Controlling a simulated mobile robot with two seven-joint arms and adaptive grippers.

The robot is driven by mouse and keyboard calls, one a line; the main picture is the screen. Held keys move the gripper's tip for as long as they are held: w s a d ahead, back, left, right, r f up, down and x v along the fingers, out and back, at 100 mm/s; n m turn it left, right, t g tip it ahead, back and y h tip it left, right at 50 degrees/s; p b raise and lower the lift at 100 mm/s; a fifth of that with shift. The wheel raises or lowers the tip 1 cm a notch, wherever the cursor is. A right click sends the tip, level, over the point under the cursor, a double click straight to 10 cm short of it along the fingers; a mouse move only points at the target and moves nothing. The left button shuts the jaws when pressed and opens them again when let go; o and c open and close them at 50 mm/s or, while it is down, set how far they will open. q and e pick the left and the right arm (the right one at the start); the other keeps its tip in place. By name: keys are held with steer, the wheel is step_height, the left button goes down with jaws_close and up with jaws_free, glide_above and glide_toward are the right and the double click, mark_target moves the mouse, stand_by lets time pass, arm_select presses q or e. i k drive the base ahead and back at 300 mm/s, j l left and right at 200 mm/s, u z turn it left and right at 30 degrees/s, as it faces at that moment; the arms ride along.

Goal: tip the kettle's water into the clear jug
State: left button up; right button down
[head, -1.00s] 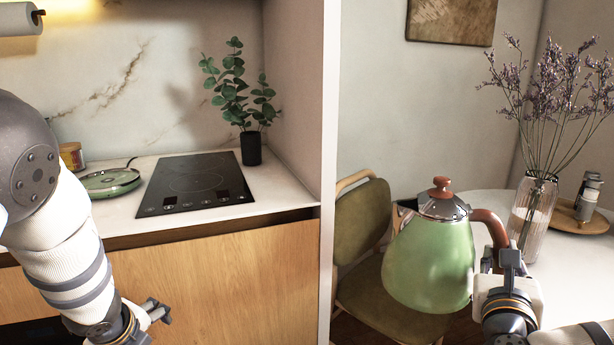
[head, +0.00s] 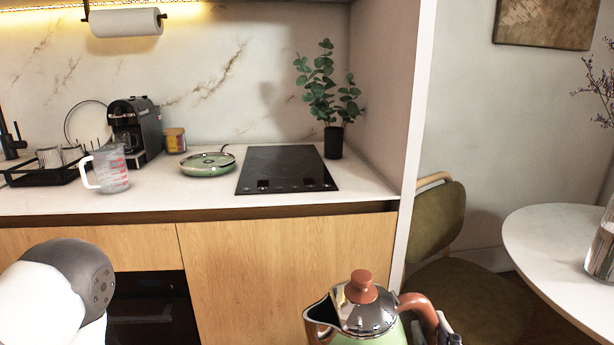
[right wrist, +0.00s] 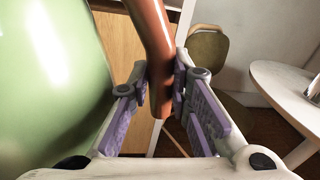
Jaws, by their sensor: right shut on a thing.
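The green kettle (head: 358,318) with a brown knob and brown handle is at the bottom of the head view, roughly upright, its spout to the left. My right gripper (head: 440,330) is shut on the kettle's handle; the right wrist view shows the fingers around the brown handle (right wrist: 158,70), with the green body (right wrist: 50,80) at left. The clear jug (head: 108,170) with red markings stands upright on the counter at left, its handle to the left. The kettle is in front of the counter, apart from the jug. My left gripper is out of view; only part of my left arm shows.
A black hob (head: 290,168) and plant are to the right. A chair (head: 440,220) and round table (head: 560,235) stand at right.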

mark_target(109, 163)
steer(key=i+l+u, duration=0.1)
steer(key=u, duration=0.35)
steer(key=i+l+u, duration=0.1)
steer(key=u, duration=0.35)
steer(key=l+u, duration=0.25)
steer(key=u, duration=0.2)
steer(key=l+u, duration=0.25)
steer(key=u, duration=0.2)
steer(key=i, duration=0.05)
